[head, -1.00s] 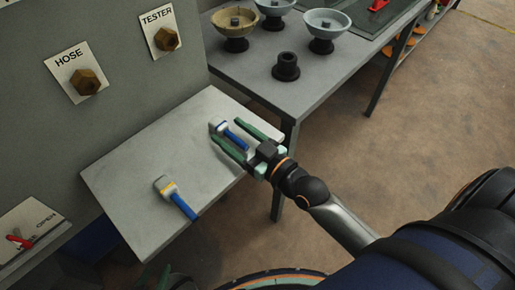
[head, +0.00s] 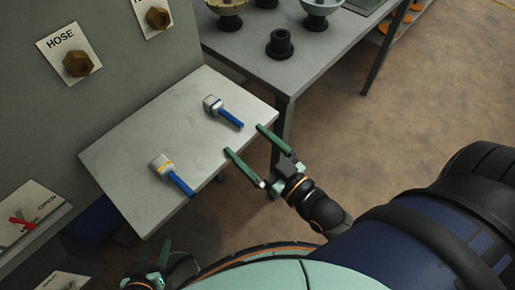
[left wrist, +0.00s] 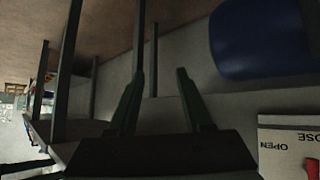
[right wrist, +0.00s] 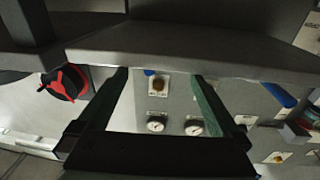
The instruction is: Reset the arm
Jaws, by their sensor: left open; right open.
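My right gripper (head: 244,140) is open and empty in the head view, at the front right edge of the grey shelf (head: 135,145). A blue-handled brush-like tool (head: 222,110) lies on the shelf just beyond its fingertips, apart from them. A second blue-handled tool (head: 172,174) with a yellow band lies nearer on the shelf, its handle at the edge. My left gripper (head: 153,250) is at the bottom left of the head view, open and empty, below the shelf. Its fingers (left wrist: 157,80) show apart with nothing between them in the left wrist view.
A grey table (head: 325,50) with bowls on stands and a black stand (head: 280,44) is behind on the right. A panel with a HOSE label (head: 69,50) and brass nuts rises at left. A blue bin (head: 95,222) sits under the shelf. The floor (head: 330,120) at right is clear.

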